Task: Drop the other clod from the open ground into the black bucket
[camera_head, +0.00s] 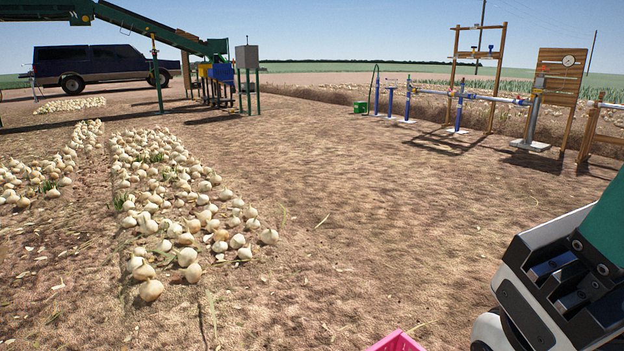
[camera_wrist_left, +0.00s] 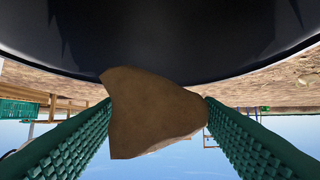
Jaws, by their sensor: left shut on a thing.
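A brown, angular clod (camera_wrist_left: 152,118) is in the middle of the left wrist view. My left gripper (camera_wrist_left: 158,104) is shut on it, with a green ribbed finger on each side. The black bucket (camera_wrist_left: 170,40) fills the top of this upside-down view as a dark, wide round shape with a curved rim. The clod overlaps that rim in the picture; I cannot tell how far apart they are. The head view shows neither the bucket nor my left gripper. My right gripper's fingers are not in view.
A pink crate edge (camera_head: 396,342) shows at the bottom of the head view. Many onions (camera_head: 185,215) lie in rows at the left. The ground in the middle is bare. A green conveyor (camera_head: 150,27), a truck (camera_head: 95,65) and wooden frames (camera_head: 560,75) stand farther off.

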